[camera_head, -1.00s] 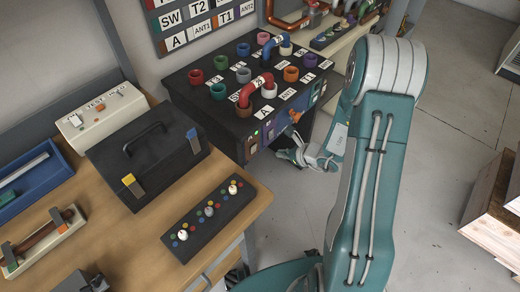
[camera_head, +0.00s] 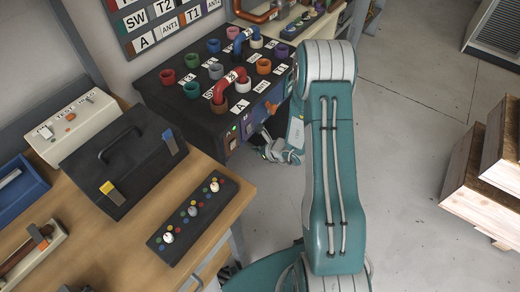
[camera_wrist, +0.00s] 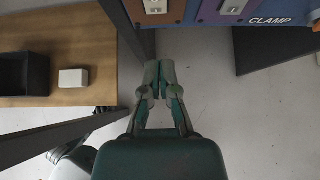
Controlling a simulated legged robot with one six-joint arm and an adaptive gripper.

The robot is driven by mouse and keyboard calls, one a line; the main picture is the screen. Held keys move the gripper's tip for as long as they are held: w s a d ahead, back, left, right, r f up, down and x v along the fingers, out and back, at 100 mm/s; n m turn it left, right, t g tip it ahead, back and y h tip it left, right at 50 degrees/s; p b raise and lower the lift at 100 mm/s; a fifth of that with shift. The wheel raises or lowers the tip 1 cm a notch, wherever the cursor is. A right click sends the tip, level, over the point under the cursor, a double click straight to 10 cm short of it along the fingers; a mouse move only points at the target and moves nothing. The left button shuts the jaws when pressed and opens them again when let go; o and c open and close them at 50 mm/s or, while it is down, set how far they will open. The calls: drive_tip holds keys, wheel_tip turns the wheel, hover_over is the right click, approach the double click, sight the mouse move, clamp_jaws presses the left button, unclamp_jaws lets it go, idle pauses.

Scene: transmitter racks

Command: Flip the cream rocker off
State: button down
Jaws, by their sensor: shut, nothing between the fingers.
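The black patch unit (camera_head: 165,98) has coloured panels with small switches on its front face. In the head view my gripper (camera_head: 272,150) is in front of the unit's face.
A wooden bench (camera_head: 215,225) at left holds a black case (camera_head: 130,160), a cream test box (camera_head: 75,128) and a black knob panel (camera_head: 192,215). Coloured sockets and a red bridging handle top the patch unit. Wooden crates (camera_head: 465,165) stand at right. Grey floor between is clear.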

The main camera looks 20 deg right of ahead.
sight(234, 141)
drive_tip(key=w+a, duration=0.1)
drive_tip(key=w+a+f, duration=0.1)
drive_tip(key=w, duration=0.1)
drive_tip(key=w+a+f, duration=0.1)
drive_tip(key=w, duration=0.1)
drive_tip(key=shift+w+a+f, duration=0.1)
drive_tip(key=shift+a, duration=0.15)
drive_tip(key=shift+w+a, duration=0.25)
drive_tip(key=shift+w, duration=0.15)
drive_tip(key=shift+w, duration=0.1)
drive_tip(key=shift+w+a+r, duration=0.2)
drive_tip(key=shift+a, duration=0.05)
drive_tip(key=shift+r, duration=0.15)
drive_tip(key=shift+r, duration=0.65)
drive_tip(key=shift+d, duration=0.15)
